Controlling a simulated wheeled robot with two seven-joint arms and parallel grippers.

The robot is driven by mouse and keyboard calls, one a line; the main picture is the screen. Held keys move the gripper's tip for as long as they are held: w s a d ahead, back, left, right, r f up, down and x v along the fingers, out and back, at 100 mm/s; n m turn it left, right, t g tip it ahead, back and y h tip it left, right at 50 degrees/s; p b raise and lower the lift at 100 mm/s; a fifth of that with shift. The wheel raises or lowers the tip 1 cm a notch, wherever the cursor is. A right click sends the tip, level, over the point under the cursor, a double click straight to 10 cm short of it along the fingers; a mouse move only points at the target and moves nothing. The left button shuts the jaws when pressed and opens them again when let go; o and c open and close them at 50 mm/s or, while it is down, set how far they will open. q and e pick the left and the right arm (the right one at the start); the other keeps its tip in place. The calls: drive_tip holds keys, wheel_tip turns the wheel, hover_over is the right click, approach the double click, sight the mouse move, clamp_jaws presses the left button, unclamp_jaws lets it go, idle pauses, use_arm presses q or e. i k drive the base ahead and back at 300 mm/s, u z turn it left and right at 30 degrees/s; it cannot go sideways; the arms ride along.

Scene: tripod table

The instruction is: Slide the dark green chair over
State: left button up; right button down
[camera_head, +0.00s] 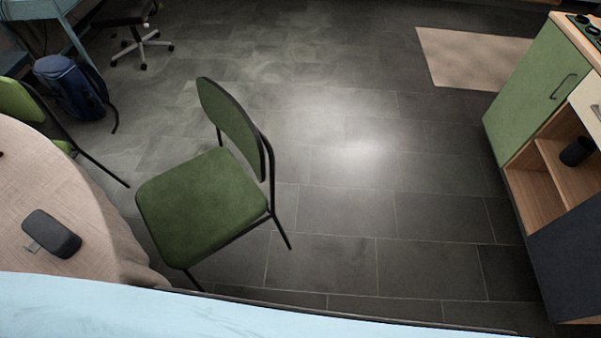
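The dark green chair (203,200) stands upright on the dark tiled floor, left of the picture's middle. It has a green padded seat and backrest and thin black legs. Its backrest is on the right side and its seat faces the round table. The front of the seat is close to the table's cloth; I cannot tell whether they touch. Neither of my grippers shows in the head view.
A round table with a beige cloth (40,185) stands at the left, bearing a dark object (52,234). Another green chair (19,101) and a blue backpack (72,88) are behind it. A light blue surface (150,310) crosses the front. A green cabinet (536,90) stands right. The middle floor is clear.

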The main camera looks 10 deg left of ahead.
sight(190, 210)
drive_tip(key=z, duration=0.7)
drive_tip(key=i, duration=2.95)
drive_tip(key=u, duration=4.2)
drive_tip(key=i, duration=0.5)
drive_tip(key=u, duration=0.15)
